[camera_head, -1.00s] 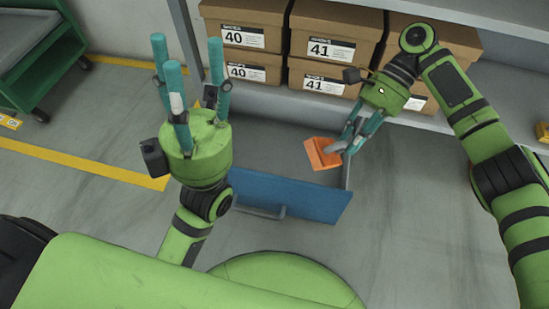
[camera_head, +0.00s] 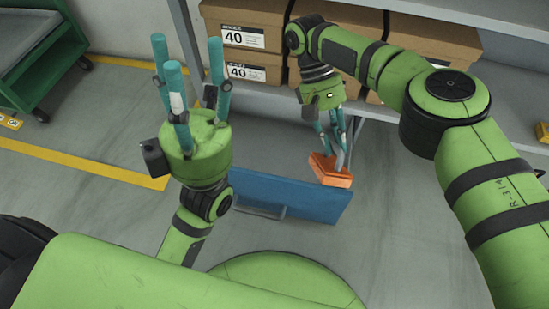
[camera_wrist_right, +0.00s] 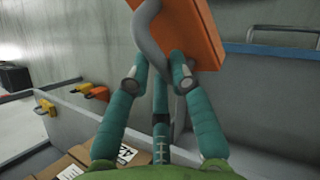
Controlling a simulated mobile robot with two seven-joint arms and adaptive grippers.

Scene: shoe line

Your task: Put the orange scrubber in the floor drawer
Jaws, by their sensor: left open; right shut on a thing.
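The orange scrubber (camera_head: 331,173) has a grey handle and is gripped by my right gripper (camera_head: 337,152). It overlaps the right end of the blue front of the floor drawer (camera_head: 280,192) in the head view; I cannot tell whether they touch. The drawer front has a handle on its near side, and its inside is mostly hidden. The right wrist view shows the scrubber (camera_wrist_right: 205,32) beyond the fingertips (camera_wrist_right: 160,85), its handle between them. My left gripper (camera_head: 188,70) is open and empty, pointing up, left of the drawer.
Cardboard shoe boxes (camera_head: 240,40) stand on a grey shelf (camera_head: 270,97) behind the drawer. A green cart (camera_head: 45,60) is at the far left. Yellow lines (camera_head: 80,162) mark the floor. Open floor lies right of the drawer.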

